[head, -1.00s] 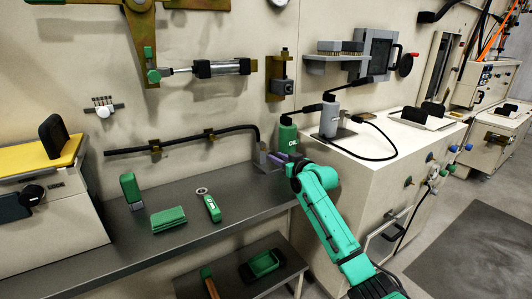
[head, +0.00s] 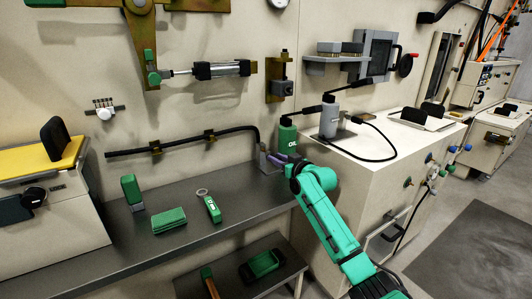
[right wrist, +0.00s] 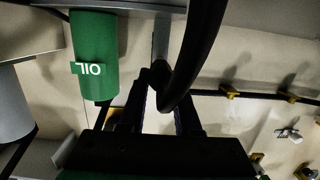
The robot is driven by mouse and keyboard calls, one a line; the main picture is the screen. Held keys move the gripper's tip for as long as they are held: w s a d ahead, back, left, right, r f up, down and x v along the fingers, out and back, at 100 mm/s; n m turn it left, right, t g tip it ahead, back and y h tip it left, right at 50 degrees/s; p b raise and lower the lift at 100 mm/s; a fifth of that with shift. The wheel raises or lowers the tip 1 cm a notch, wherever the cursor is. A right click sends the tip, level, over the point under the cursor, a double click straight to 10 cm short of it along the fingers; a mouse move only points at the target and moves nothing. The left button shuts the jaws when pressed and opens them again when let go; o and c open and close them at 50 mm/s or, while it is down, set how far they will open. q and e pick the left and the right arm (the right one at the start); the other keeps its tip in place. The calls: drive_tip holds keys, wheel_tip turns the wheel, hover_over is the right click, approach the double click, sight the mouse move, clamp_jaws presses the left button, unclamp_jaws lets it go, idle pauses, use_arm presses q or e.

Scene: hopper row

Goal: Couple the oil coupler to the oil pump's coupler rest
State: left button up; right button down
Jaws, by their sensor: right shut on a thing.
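A black oil hose (head: 180,145) runs along the wall and bends down at its right end, beside a green pump bottle marked OIL (head: 288,139). My right gripper (head: 274,160) is at that lower hose end, close to a small grey upright bracket (head: 263,158) on the bench's back right. In the right wrist view the hose (right wrist: 196,50) curves down to between the fingers of my right gripper (right wrist: 160,92), which is shut on its end, seemingly the oil coupler. The coupler is mostly hidden. Whether it touches the bracket cannot be told. The OIL bottle (right wrist: 94,60) stands beside it. My left gripper is out of view.
A green block (head: 131,190), a green folded cloth (head: 169,221) and a green tagged tool (head: 211,207) lie on the dark bench (head: 150,255). A grey bottle (head: 329,120) stands on the white cabinet (head: 345,170) at right. Wall brackets hold the hose.

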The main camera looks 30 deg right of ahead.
drive_tip(key=shift+w+b, duration=0.5)
drive_tip(key=shift+w, duration=0.8)
drive_tip(key=c, duration=0.5)
unclamp_jaws()
drive_tip(key=shift+s, duration=0.1)
drive_tip(key=s, duration=0.4)
drive_tip(key=s+r, duration=0.1)
drive_tip(key=s, duration=0.4)
drive_tip(key=s+r, duration=0.1)
drive_tip(key=s, duration=0.4)
drive_tip(key=shift+s+a, duration=0.15)
drive_tip(key=shift+f, duration=0.1)
